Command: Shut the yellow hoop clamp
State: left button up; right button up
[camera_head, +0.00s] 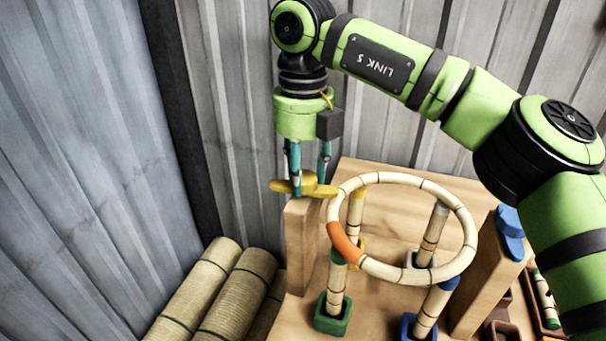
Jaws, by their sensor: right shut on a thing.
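The yellow hoop clamp (320,190) sits on top of the left wooden post (300,245), beside the left edge of the rattan hoop (402,179). My right gripper (308,186) points down from above, its teal fingers shut on the clamp. The fingertips meet the clamp's yellow body. The hoop is pale rattan with an orange section (343,243) at its lower left, and rests on upright rattan legs. I cannot tell whether the clamp's end lies over the hoop. My left gripper is not in view.
A blue clamp (510,228) sits on the right wooden post (478,285). Legs stand in a green socket (332,315) and a blue socket (408,325) on the wooden board. Rattan rolls (205,285) lie at lower left. Corrugated metal walls close off the left and back.

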aim_at(304, 176)
jog(key=shift+m, duration=0.6)
jog(key=o, duration=1.1)
notch_tip(304, 176, up, 12)
